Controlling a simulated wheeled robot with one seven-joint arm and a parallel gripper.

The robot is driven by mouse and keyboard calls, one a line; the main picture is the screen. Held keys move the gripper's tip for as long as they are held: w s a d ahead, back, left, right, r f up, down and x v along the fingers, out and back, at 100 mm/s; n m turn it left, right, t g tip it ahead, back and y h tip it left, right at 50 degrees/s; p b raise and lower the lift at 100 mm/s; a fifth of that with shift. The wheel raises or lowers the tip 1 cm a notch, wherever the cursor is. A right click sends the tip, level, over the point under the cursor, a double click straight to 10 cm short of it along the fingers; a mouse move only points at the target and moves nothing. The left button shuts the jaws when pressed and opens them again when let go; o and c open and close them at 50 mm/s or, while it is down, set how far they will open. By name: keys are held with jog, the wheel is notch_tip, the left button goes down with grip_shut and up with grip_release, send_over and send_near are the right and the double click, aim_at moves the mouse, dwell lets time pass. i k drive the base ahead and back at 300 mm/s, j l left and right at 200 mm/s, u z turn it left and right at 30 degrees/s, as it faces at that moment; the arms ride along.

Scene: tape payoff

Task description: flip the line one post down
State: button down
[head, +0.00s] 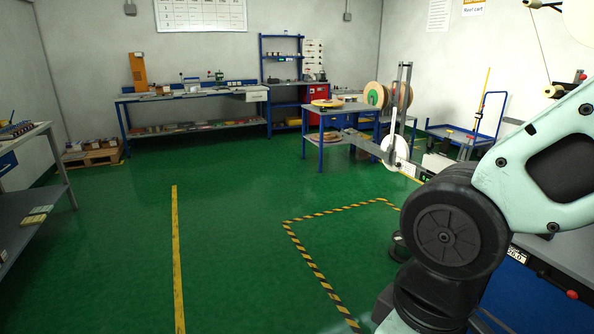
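Part of a tape payoff machine shows at the right, largely hidden behind my arm. A pale reel (580,22) is cut off by the top right corner. A thin line (540,45) runs down from near it to a small cream roller (553,91). A white disc (395,150) sits on a grey frame left of my arm, beside an upright metal post (403,95). Which post the line passes round cannot be told. My gripper is not in view; only the thick joints of my arm show.
Yellow-black tape (310,265) marks a floor area left of my arm. A yellow line (177,260) crosses open green floor. A workbench (190,95) stands at the back, a blue table (335,112) with a spool at centre, a blue cart (470,135) behind, and shelving (35,205) at left.

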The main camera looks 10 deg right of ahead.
aim_at(389, 148)
jog(key=i, duration=2.1)
jog(key=i+j+z, duration=0.15)
jog(key=i, duration=0.7)
